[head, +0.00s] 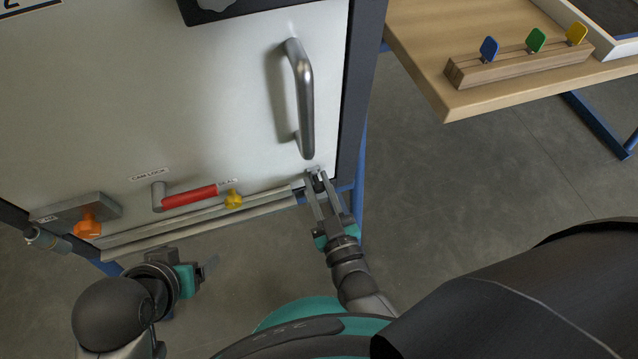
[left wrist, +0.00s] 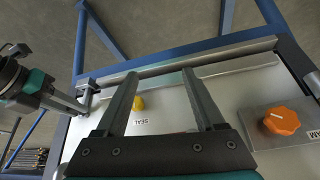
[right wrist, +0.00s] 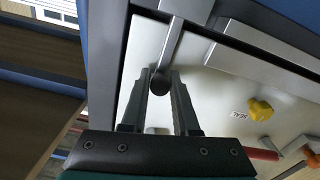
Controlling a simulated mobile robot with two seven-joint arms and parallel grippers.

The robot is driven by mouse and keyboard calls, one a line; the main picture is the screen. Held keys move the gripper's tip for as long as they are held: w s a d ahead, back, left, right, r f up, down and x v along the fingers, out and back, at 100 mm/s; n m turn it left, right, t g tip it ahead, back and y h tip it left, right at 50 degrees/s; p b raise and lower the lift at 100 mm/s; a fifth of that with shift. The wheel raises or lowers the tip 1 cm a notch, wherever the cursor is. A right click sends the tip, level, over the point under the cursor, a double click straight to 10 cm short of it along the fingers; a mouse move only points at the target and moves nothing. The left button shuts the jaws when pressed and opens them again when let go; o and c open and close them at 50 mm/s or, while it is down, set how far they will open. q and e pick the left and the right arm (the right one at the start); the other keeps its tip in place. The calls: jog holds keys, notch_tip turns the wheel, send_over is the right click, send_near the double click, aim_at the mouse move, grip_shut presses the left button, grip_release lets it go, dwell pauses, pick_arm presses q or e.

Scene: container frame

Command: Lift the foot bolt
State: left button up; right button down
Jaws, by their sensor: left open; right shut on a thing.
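The foot bolt (right wrist: 160,84) is a dark round-ended knob on a grey metal rod at the door's lower right corner. In the right wrist view it sits between my right fingers. My right gripper (head: 315,178) is shut on it, and the fingers hide much of it in the head view. My right gripper also shows at the bolt in the left wrist view (left wrist: 86,98). My left gripper (head: 208,266) is open and empty, below the door's bottom edge in the head view. Its two fingers (left wrist: 157,74) stand apart in the left wrist view.
The pale door (head: 110,100) carries a steel handle (head: 304,100), a red cam lock lever (head: 188,196), a yellow seal knob (head: 233,199) and an orange knob (head: 88,228). A wooden table (head: 450,40) with a key rack (head: 520,64) stands at the right. Open floor lies between.

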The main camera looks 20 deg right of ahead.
aim_at(312, 161)
jog(key=shift+r, duration=0.15)
notch_tip(312, 161, up, 2)
jog(key=p, duration=0.3)
jog(key=shift+r, duration=0.25)
pick_arm(q)
notch_tip(312, 161, down, 7)
jog(key=g, duration=0.1)
jog(key=shift+s+a+g+p, duration=0.3)
jog(key=shift+s, duration=0.05)
pick_arm(e)
jog(key=shift+w+r, duration=0.1)
jog(key=shift+r, duration=0.2)
jog(key=c, duration=0.7)
grip_release()
jog(key=shift+f, duration=0.1)
jog(key=shift+o, duration=0.2)
pick_arm(q)
jog(key=shift+s+r, duration=0.1)
jog(key=shift+s, duration=0.05)
pick_arm(e)
jog(key=shift+f, duration=0.1)
